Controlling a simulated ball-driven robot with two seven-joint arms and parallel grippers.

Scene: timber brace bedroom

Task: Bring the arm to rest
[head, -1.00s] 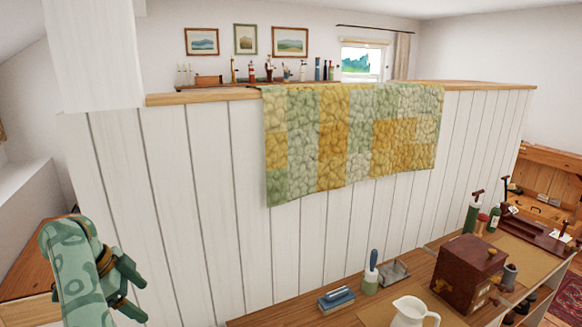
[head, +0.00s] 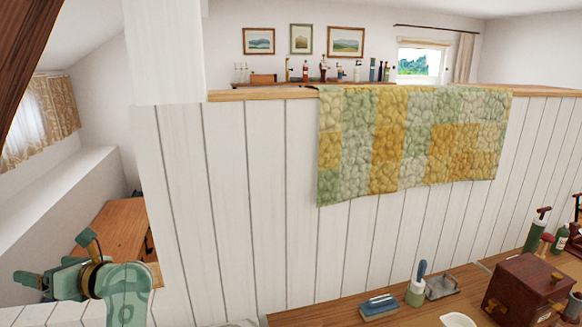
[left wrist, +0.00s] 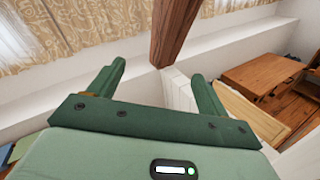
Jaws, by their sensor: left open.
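My left arm shows at the lower left of the head view, with its green gripper (head: 55,262) pointing left, beyond the left end of the white panelled partition (head: 235,200). In the left wrist view the two green fingers of the left gripper (left wrist: 158,88) stand wide apart with nothing between them. Behind the fingers are a white ledge and a dark timber post (left wrist: 177,30). My right gripper is in neither view.
A patchwork quilt (head: 410,140) hangs over the partition. A wooden desk (head: 118,232) stands behind the left gripper. On the bench at the lower right are a wooden box (head: 520,285), a blue-handled brush (head: 417,285) and a blue block (head: 379,306).

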